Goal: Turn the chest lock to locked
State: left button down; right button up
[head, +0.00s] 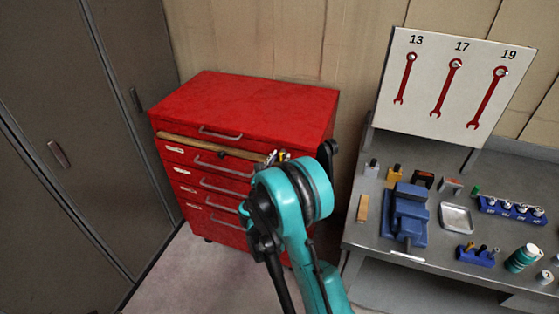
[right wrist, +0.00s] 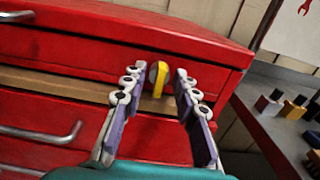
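The red tool chest (head: 245,105) stands against the wall, with several handled drawers in its front. Its lock shows in the right wrist view as a yellow lever (right wrist: 160,79) on a small round metal plate, high on the red front near the right corner. The lever stands roughly upright in that view. My right gripper (right wrist: 160,73) is open, with one finger on each side of the lever. Slim gaps show between fingers and lever. In the head view my right gripper (head: 277,158) is at the chest's upper right front, partly hidden by my arm. My left gripper is out of view.
A wooden strip (head: 190,144) runs across the chest front below the top drawer. Grey lockers (head: 60,120) stand at left. At right is a grey bench (head: 365,236) with a blue vise (head: 405,214), sockets and small parts, below a wrench board (head: 455,90).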

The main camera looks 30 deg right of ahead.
grip_shut()
jog(key=shift+n, duration=0.3)
jog(key=shift+n+b, duration=0.7)
jog(key=shift+n, duration=0.5)
jog(key=n+b, duration=0.1)
jog(key=n, duration=0.3)
jog(key=shift+a+f+n+b, duration=0.1)
jog(key=shift+n+b, duration=0.2)
jog(key=n+b, duration=0.2)
jog(key=n, duration=0.8)
jog(key=shift+w+f, duration=0.1)
jog(key=shift+n, duration=0.3)
